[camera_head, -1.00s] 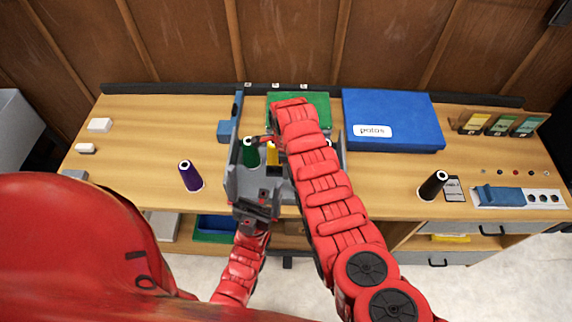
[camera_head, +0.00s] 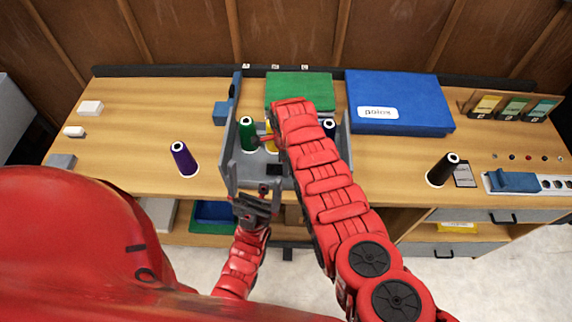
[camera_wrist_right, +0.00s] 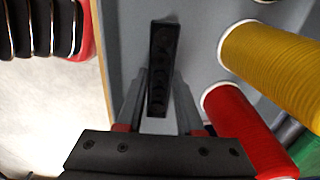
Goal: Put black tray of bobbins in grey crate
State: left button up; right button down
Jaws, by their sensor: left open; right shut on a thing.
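The grey crate (camera_head: 228,165) stands at the front middle of the bench, with thread cones in it. The black tray of bobbins (camera_wrist_right: 160,62) is a narrow black strip with round hollows in the right wrist view. My right gripper (camera_wrist_right: 157,100) is shut on its near end, over the crate's grey floor. In the head view a dark piece of it (camera_head: 275,170) shows low in the crate, beside my right arm, which hides my right gripper. My left gripper (camera_head: 258,200) is open at the crate's front edge; I cannot tell whether it touches.
The crate holds green (camera_head: 248,134), yellow (camera_wrist_right: 275,55), red (camera_wrist_right: 240,125) and navy (camera_head: 328,127) cones. A purple cone (camera_head: 184,158) stands left, a black cone (camera_head: 442,170) right. Green (camera_head: 300,90) and blue (camera_head: 398,100) boxes lie behind. The bench's left part has free room.

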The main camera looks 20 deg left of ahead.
jog(key=shift+c, duration=2.3)
grip_release()
jog(key=shift+r, duration=0.15)
jog(key=shift+w+r, duration=0.1)
jog(key=shift+r, duration=0.5)
notch_tip(320, 180, up, 7)
jog(key=shift+r+b, duration=0.1)
jog(key=shift+b, duration=0.85)
notch_tip(320, 180, up, 9)
jog(key=p, duration=0.4)
jog(key=shift+p, duration=0.35)
